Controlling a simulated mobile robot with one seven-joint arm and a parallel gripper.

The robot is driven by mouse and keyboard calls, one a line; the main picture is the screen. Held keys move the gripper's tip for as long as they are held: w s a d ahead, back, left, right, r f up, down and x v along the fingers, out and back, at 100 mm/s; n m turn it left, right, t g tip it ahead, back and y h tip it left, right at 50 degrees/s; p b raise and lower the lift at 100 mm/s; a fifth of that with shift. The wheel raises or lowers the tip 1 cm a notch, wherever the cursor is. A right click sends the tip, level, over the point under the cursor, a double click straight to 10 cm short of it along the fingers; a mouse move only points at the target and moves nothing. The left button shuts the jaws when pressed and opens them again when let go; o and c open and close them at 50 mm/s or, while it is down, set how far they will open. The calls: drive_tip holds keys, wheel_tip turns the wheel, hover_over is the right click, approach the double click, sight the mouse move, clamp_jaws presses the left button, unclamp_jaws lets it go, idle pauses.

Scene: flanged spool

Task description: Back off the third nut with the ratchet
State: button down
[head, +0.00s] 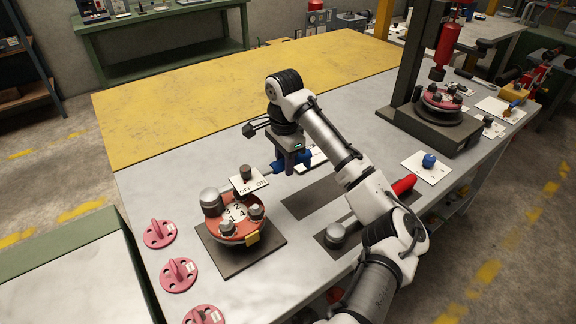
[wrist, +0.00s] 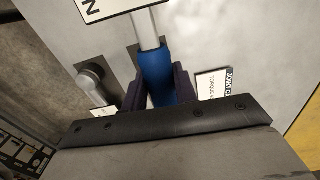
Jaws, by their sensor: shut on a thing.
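My gripper (head: 291,163) is shut on the blue handle of the ratchet (head: 305,158). In the wrist view the blue handle (wrist: 157,75) lies between the dark fingers, and its silver shaft (wrist: 146,30) runs away from them. In the head view the shaft reaches left to the ratchet's end, where a white OFF/ON plate (head: 250,185) shows. The red flanged spool (head: 225,230) stands on a dark square plate (head: 262,252), with numbers on its pale centre and grey nuts (head: 257,211) around it. The OFF/ON plate is over its far side; contact with a nut cannot be told.
A red-handled tool (head: 403,185) with a grey head (head: 337,235) lies right of the spool, under my arm. A blue knob on a white card (head: 429,161) and a dark press stand (head: 420,120) are farther right. Pink flanges with handles (head: 179,274) line the left edge.

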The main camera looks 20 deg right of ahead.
drive_tip(key=shift+r, duration=0.1)
drive_tip(key=shift+w+a, duration=0.1)
drive_tip(key=shift+w, duration=0.25)
drive_tip(key=shift+r, duration=3)
drive_tip(key=shift+s, duration=0.1)
